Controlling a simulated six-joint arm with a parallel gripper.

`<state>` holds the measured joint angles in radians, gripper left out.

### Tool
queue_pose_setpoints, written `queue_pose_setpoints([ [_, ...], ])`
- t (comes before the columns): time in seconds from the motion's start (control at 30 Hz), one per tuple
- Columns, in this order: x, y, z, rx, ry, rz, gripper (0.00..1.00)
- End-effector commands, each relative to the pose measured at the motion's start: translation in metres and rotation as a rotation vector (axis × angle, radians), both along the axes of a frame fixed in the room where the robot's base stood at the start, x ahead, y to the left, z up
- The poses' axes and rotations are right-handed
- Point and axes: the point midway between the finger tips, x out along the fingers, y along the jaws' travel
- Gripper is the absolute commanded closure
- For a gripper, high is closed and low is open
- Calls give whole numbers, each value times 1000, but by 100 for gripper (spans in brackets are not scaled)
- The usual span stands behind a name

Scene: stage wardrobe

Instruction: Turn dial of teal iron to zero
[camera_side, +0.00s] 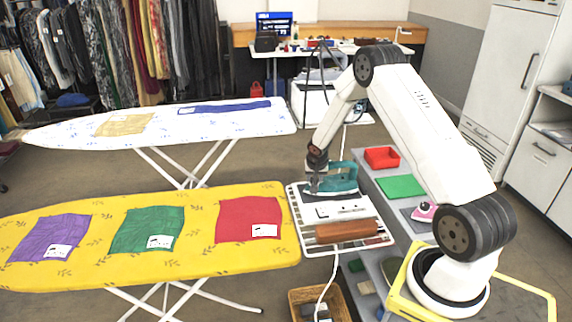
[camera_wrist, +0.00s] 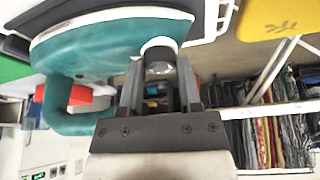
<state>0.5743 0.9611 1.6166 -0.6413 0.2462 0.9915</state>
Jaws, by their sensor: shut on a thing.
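The teal iron (camera_side: 345,177) rests on a white wire stand (camera_side: 290,215) at the right end of the yellow ironing board. My gripper (camera_side: 315,186) is low beside the iron's left part. In the wrist view my gripper (camera_wrist: 160,78) has its two fingers shut on the iron's grey dial (camera_wrist: 158,68), beside a white collar. The dial's marks and its setting cannot be read.
A brown roller (camera_side: 345,231) lies on the stand in front of the iron. The yellow ironing board (camera_side: 100,213) bears purple, green and red cloths. A red tray (camera_side: 381,158) and a green mat (camera_side: 400,187) lie on the grey shelf to the right. A white cord hangs in front.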

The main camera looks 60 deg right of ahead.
Motion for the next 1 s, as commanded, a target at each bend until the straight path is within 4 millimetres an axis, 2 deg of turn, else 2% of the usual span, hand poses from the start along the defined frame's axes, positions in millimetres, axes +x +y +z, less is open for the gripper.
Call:
queue_pose_setpoints([
  [0.03,1,0,1,-1,-2,1,47],
  [0.1,1,0,0,-1,-2,0,24],
  [0.13,1,0,0,-1,-2,0,20],
  [0.63,-1,1,5,-1,-1,0,20],
  [1.0,-7,12,36,-2,-2,0,20],
])
